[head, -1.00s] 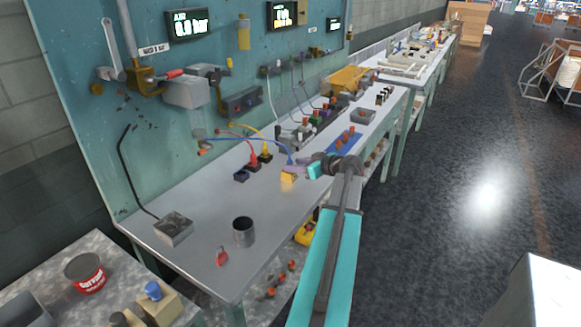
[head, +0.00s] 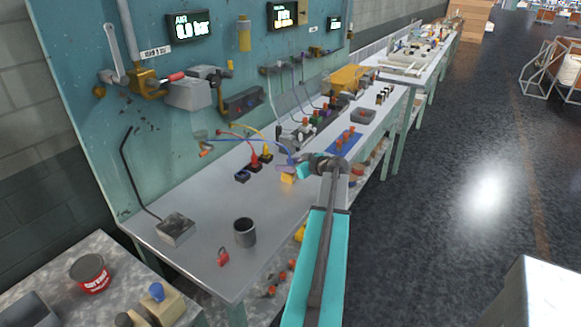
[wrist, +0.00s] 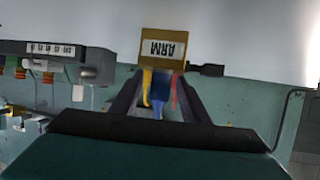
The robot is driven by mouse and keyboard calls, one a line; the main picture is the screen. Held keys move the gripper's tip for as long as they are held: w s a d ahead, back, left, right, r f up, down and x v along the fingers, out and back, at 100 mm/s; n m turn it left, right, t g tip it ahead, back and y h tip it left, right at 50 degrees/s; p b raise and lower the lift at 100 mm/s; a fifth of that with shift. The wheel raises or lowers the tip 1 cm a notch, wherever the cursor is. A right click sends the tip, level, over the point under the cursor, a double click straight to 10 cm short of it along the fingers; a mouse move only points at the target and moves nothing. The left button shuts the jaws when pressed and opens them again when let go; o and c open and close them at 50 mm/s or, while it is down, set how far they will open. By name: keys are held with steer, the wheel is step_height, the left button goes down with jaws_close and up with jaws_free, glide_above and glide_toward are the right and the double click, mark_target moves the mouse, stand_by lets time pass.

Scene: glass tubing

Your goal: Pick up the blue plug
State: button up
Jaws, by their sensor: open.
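The blue plug (wrist: 160,84) shows in the wrist view as a blue block with a blue strand below it, framed between my two dark fingers. My gripper (wrist: 158,98) is open. In the head view my gripper (head: 289,167) is over the bench, close to the end of the blue cable (head: 279,147). The plug's end there is small and partly covered by my gripper. I cannot tell whether the fingers touch it. A yellow block (head: 288,178) sits just below; the wrist view shows a yellow block marked ARM (wrist: 163,47) beyond the plug.
Red (head: 254,162) and yellow (head: 266,153) plugs stand in dark sockets left of my gripper, beside a blue-topped socket (head: 243,176). A blue mat (head: 345,143) with orange pieces lies to the right. A dark cup (head: 244,232) and red tag (head: 223,257) stand nearer. The bench between is clear.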

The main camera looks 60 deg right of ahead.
steer(key=shift+x, duration=1.1)
jaws_close()
steer(key=shift+r, duration=0.2)
steer(key=shift+r+b, duration=0.6)
steer(key=shift+r, duration=0.8)
steer(key=s+a+r+b, duration=0.1)
steer(key=s+a+b, duration=0.1)
steer(key=s, duration=0.5)
steer(key=s+a+r+b, duration=0.1)
steer(key=s+a+b, duration=0.1)
steer(key=s, duration=0.6)
steer(key=shift+s+a, duration=0.15)
steer(key=shift+a, duration=0.3)
steer(key=shift+f, duration=0.1)
